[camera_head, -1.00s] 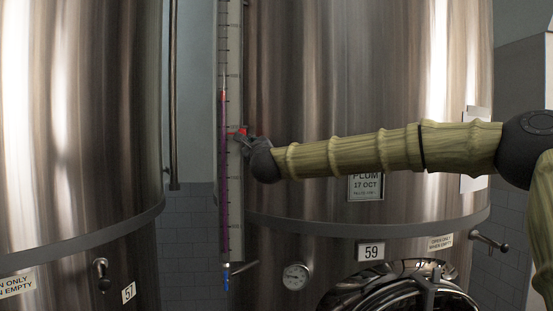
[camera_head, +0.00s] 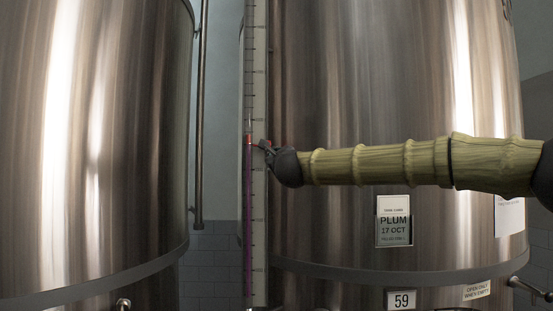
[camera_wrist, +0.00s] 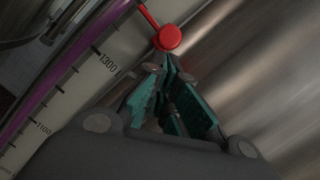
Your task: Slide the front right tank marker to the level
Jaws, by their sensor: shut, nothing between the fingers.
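The front right tank (camera_head: 400,100) has a tall scale with a sight tube of purple liquid (camera_head: 248,210) at its left side. The purple column ends near a small red spot (camera_head: 249,139). The red marker (camera_head: 258,146) is at nearly that height, its thin pointer reaching toward the tube. The wrist view shows the marker's round red knob (camera_wrist: 167,38) just beyond my fingertips, above the 1300 mark; the liquid top is out of that view. My gripper (camera_head: 268,149) is shut and empty, close by the knob. I cannot tell whether it touches it.
A second steel tank (camera_head: 90,130) stands at the left, with a vertical pipe (camera_head: 199,120) in the gap. The right tank carries a PLUM label (camera_head: 394,222) and number plate 59 (camera_head: 401,300). A valve handle (camera_head: 530,288) juts out at lower right.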

